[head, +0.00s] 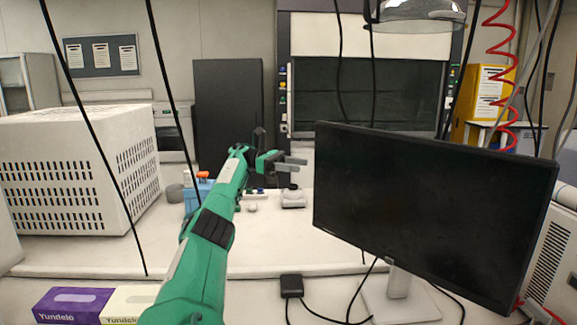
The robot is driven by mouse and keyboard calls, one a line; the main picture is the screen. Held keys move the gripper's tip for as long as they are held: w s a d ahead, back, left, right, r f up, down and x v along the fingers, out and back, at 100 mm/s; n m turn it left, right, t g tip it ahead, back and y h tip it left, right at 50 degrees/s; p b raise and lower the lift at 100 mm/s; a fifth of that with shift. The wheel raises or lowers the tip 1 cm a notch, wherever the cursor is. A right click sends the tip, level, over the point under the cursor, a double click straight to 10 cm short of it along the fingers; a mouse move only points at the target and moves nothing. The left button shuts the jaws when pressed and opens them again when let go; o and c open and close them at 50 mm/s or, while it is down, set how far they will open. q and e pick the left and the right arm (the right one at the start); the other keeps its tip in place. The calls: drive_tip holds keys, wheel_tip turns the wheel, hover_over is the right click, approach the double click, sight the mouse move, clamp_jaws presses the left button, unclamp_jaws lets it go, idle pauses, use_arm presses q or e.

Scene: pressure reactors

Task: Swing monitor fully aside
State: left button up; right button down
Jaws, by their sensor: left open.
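The black monitor (430,205) stands on a pale foot (402,304) at the right of the head view, its dark screen facing me and turned at an angle. My left arm, green, reaches up from the bottom centre. My left gripper (295,161) is open and empty. In the picture it is just left of the monitor's upper left edge, with a gap between; the depth between them is hard to tell. My right gripper is not in view.
A white vented box (75,170) stands at the left. Two cartons, purple (72,306) and cream (128,303), lie at the front left. A small black box (291,286) with cables sits left of the monitor's foot. Black cables and a red coiled hose (497,75) hang down.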

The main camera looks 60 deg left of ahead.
use_arm(q)
drive_tip(key=shift+v, duration=1.05)
